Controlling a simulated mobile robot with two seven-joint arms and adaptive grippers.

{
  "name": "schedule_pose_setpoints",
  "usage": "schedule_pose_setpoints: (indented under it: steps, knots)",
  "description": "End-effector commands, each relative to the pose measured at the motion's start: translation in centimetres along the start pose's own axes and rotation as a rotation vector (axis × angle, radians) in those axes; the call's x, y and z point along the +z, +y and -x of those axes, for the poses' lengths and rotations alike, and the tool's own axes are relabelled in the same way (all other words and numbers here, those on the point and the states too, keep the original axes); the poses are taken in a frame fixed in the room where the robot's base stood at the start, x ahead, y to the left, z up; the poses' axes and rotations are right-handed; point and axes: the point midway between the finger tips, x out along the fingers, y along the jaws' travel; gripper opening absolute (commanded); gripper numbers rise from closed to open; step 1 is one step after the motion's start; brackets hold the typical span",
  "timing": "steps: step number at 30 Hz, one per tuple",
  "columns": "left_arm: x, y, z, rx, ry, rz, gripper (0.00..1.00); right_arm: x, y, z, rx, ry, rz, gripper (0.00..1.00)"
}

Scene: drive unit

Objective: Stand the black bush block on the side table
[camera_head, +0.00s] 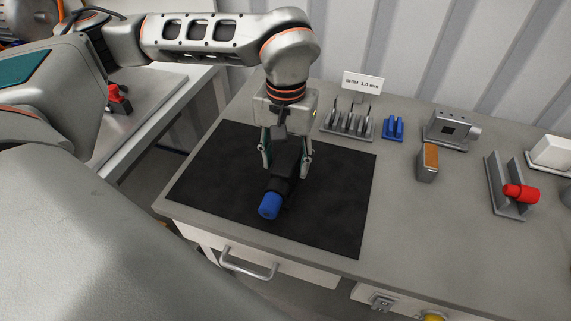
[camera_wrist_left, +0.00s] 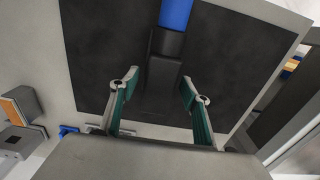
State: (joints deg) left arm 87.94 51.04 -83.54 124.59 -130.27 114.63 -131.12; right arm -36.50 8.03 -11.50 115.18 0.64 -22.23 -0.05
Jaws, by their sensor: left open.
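A black block, seemingly the bush block (camera_head: 283,184), lies on the black mat (camera_head: 225,165) with a blue cylinder (camera_head: 270,205) at its near end. My left gripper (camera_head: 286,168) points down over it, open, with one finger on each side of the block. In the left wrist view the block (camera_wrist_left: 162,80) lies between the two open fingers (camera_wrist_left: 159,84), with gaps visible on both sides. Part of the block is hidden behind the gripper in the head view. A lower light table, likely the side table (camera_head: 160,100), stands at left. My right gripper is not in view.
A red-topped piece (camera_head: 118,99) stands on the side table. A slotted rack (camera_head: 347,122) with a sign, a blue piece (camera_head: 393,128), a grey block (camera_head: 446,131), an orange-faced block (camera_head: 428,163) and a bracket with a red cylinder (camera_head: 520,193) stand right of the mat.

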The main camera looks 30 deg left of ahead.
Motion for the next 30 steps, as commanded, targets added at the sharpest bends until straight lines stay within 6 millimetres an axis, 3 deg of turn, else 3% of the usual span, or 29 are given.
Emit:
schedule_pose_setpoints:
  steps: [6,13,19,30]
  knots:
    - [-0.1,0.1,4.9,0.003,0.008,-0.001,0.47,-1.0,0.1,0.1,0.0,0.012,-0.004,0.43]
    - [-0.1,0.0,8.8,0.001,0.005,0.0,0.47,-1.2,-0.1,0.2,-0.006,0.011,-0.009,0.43]
    - [0.0,0.0,10.2,0.001,0.001,-0.001,0.47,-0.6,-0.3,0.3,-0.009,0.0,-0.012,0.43]
    - [0.0,0.0,10.3,0.0,0.0,-0.001,0.47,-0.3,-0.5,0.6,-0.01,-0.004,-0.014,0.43]
